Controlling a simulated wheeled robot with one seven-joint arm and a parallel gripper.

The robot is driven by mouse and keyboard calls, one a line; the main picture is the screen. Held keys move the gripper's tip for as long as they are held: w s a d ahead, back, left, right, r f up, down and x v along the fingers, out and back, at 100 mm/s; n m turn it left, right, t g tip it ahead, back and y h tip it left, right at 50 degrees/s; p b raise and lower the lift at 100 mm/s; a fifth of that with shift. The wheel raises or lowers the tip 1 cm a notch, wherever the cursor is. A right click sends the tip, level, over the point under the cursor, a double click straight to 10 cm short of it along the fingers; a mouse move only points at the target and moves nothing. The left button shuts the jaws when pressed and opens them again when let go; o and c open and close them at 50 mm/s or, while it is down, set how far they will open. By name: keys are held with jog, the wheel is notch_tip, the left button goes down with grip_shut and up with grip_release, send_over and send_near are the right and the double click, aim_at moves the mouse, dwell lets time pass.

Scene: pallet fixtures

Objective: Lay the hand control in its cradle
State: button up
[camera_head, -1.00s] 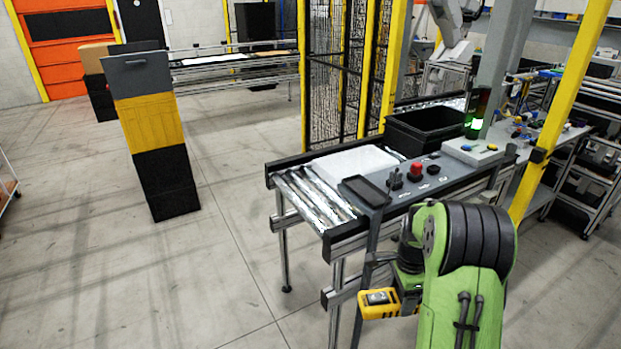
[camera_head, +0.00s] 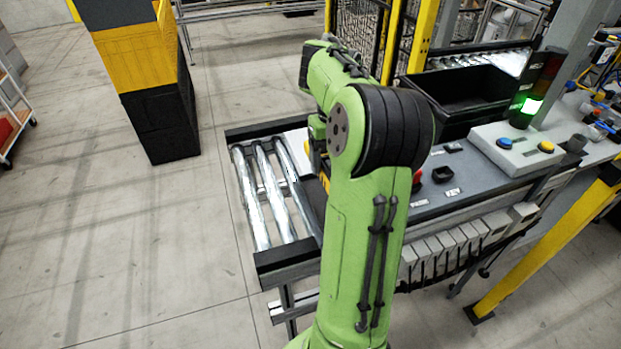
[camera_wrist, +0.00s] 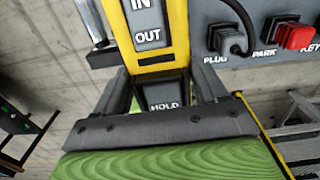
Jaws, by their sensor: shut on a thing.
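The hand control (camera_wrist: 150,25) is a yellow pendant with dark buttons marked IN, OUT and HOLD. My gripper (camera_wrist: 163,88) is shut on it, with one finger on each side near the HOLD button. In the head view only a sliver of yellow (camera_head: 326,171) shows beside my arm, over the left end of the grey console (camera_head: 408,208). The cradle cannot be clearly made out; my arm and the hand control block that part of the console.
The wrist view shows a plug with a black cable (camera_wrist: 232,40) and a red knob (camera_wrist: 297,36) right of the hand control. Rollers (camera_head: 262,195) lie left of my arm. A black bin (camera_head: 460,100) and a two-button box (camera_head: 517,147) stand to the right.

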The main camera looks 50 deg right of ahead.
jog(key=shift+w+f, duration=0.1)
jog(key=shift+f, duration=0.1)
jog(key=f, duration=0.3)
jog(key=f+b, duration=0.1)
jog(key=f, duration=0.2)
jog(key=f+b, duration=0.1)
jog(key=f, duration=0.2)
jog(key=shift+a, duration=0.45)
jog(key=shift+f+b, duration=0.35)
jog(key=shift+b, duration=0.2)
jog(key=shift+f+b, duration=0.25)
jog(key=shift+b, duration=0.1)
jog(key=o, duration=1.3)
